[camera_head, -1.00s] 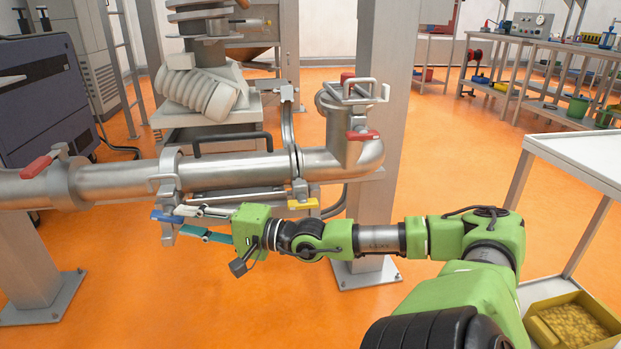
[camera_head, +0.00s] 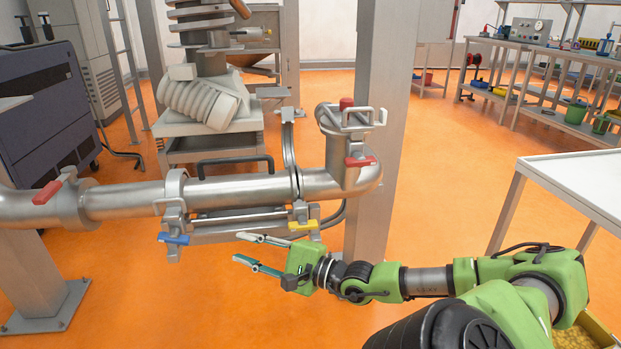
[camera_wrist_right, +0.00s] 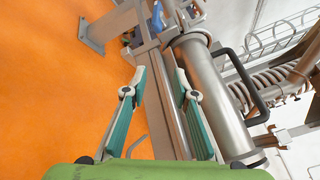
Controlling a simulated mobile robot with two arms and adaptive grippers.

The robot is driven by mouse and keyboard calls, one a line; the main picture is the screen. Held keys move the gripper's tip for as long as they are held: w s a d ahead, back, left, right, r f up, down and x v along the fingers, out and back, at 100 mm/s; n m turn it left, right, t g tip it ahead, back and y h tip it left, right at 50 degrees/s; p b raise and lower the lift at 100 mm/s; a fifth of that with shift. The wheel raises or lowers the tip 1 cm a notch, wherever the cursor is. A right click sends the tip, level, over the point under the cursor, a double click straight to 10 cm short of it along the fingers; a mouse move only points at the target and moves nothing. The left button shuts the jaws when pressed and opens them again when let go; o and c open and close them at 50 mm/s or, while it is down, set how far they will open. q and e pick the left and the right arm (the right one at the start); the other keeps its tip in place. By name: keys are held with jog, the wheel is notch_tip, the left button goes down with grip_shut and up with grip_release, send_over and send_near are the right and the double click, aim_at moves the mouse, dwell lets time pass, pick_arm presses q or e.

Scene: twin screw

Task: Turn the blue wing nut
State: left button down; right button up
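The blue wing nut (camera_head: 174,239) sits on the clamp around the steel pipe, left of centre in the head view, with its wings lying roughly level. A small blue part, likely the same nut, shows near the top of the wrist view (camera_wrist_right: 158,15). My right gripper (camera_head: 238,248) is open and empty, its teal fingers pointing left toward the nut. It is to the right of the nut, apart from it, in front of and slightly below the pipe. The wrist view shows its two fingers spread with nothing between them (camera_wrist_right: 155,70). My left gripper is not in view.
A yellow wing nut (camera_head: 302,225) sits on the clamp close above my right gripper. Red handles are on the pipe at left (camera_head: 47,192) and on the elbow (camera_head: 360,161). A grey post stands behind the pipe. A white table (camera_head: 580,175) is at right.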

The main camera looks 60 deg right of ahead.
jog(key=s+d+f+m+g+h+p, duration=0.2)
jog(key=d+f+m, duration=0.4)
jog(key=m, duration=0.4)
jog(key=s+d+f+m+g+h+p, duration=0.2)
jog(key=s+d+f+m+h+p, duration=0.3)
jog(key=m, duration=0.5)
jog(key=shift+s+d+f+g+p, duration=0.4)
jog(key=shift+s+d+p, duration=0.4)
jog(key=shift+p, duration=0.4)
